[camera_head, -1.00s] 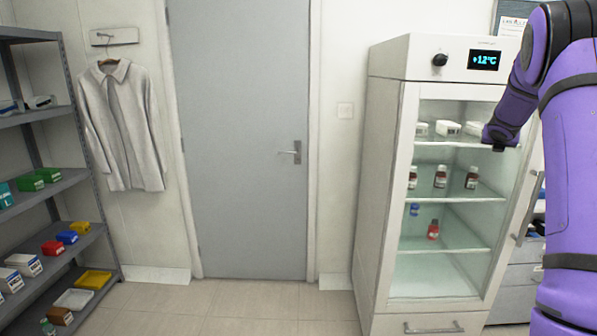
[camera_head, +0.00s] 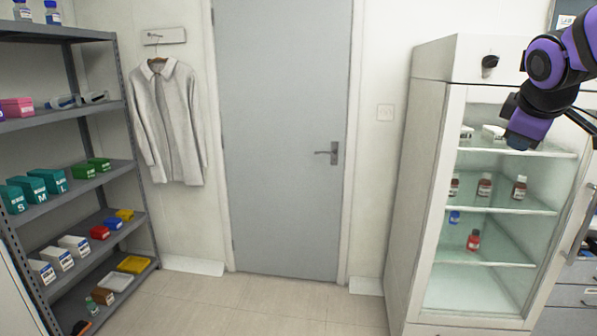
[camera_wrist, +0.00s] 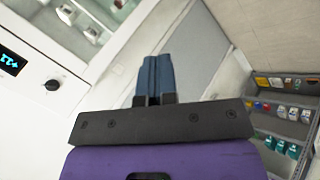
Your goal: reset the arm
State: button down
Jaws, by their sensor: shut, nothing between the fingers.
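My purple arm reaches in from the upper right of the head view, and my gripper (camera_head: 517,143) hangs in front of the upper part of the glass-door fridge (camera_head: 428,180). In the wrist view my gripper (camera_wrist: 154,62) shows its two dark blue fingers pressed together with nothing between them. The fridge also shows in the wrist view, at the upper left, with its display (camera_wrist: 12,62) and round knob (camera_wrist: 53,85).
A grey shelf rack (camera_head: 75,117) with boxes and bottles stands at the left. A lab coat (camera_head: 170,120) hangs beside the closed grey door (camera_head: 285,130). The floor (camera_head: 250,300) before the door is clear. The fridge stands close on the right.

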jog(key=s+a+f+m+y, duration=0.2)
jog(key=s+a+f+m, duration=0.1)
jog(key=s+a, duration=0.4)
jog(key=s+a+f+m+g+y, duration=0.1)
jog(key=s+a+f+m+y, duration=0.1)
jog(key=s+a+f+m, duration=0.2)
jog(key=s+a, duration=0.3)
jog(key=s, duration=0.4)
jog(key=shift+s+g, duration=0.3)
dwell(0.8)
